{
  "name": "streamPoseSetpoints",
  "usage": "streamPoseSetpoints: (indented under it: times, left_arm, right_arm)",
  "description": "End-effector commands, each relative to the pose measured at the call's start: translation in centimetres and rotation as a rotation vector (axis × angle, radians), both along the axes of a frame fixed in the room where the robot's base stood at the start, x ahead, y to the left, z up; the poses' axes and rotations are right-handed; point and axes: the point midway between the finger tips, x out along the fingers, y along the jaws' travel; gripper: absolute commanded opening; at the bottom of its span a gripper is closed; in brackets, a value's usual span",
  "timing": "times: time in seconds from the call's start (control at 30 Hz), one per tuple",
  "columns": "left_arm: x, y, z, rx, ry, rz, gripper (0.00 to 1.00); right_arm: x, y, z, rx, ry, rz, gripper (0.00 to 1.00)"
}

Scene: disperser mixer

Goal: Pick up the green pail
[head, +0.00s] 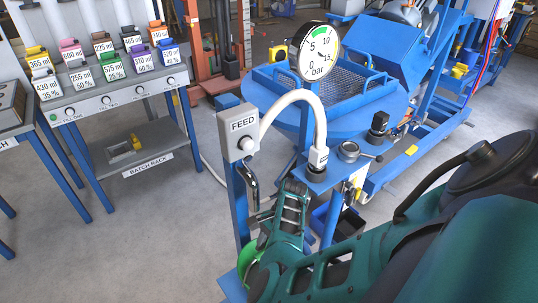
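The green pail (111,66), a small container with a green lid and a white "575 ml 15 %" label, stands in the front row on the batch rack (120,93) at the left. My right arm comes in from the lower right. Its gripper (285,205) is beside the feed post, far to the right of the rack and apart from the pail. Its fingertips are hard to make out, so I cannot tell whether it is open or shut. My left gripper is not in view.
Several other pails with coloured lids crowd around it. The feed box (237,131) with a white hose (300,96), a pressure gauge (319,52) and a blue mesh-guarded machine (350,82) stand near the middle. Open floor (165,225) lies between the rack and the feed post.

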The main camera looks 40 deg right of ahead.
Motion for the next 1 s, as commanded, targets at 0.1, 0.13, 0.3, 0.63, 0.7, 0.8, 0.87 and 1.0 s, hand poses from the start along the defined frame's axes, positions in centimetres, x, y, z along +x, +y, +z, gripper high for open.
streamPoseSetpoints:
  times: [0.1, 0.13, 0.3, 0.63, 0.7, 0.8, 0.87, 1.0]
  left_arm:
    - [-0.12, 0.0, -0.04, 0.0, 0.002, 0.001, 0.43]
    - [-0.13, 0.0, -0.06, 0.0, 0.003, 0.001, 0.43]
    - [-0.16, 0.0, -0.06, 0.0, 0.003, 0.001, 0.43]
    - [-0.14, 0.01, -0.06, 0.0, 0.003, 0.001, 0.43]
    - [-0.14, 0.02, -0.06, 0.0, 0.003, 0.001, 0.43]
    - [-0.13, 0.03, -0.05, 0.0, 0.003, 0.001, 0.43]
    - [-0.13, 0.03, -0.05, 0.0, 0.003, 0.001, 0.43]
    - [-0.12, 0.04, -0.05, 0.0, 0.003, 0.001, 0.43]
  right_arm:
    - [0.0, -0.02, -0.04, 0.0, 0.0, 0.0, 0.51]
    - [0.0, -0.02, -0.04, 0.0, 0.0, 0.0, 0.51]
    - [0.01, -0.01, -0.03, 0.0, 0.0, 0.0, 0.44]
    - [0.01, -0.02, -0.02, 0.0, 0.0, 0.0, 0.13]
    - [0.01, -0.02, -0.02, 0.0, 0.0, 0.0, 0.06]
    - [0.01, -0.02, -0.01, 0.0, 0.0, 0.0, 0.0]
    - [0.0, -0.01, -0.01, 0.0, 0.0, 0.0, 0.0]
    - [-0.01, 0.0, -0.01, 0.0, 0.0, 0.0, 0.0]
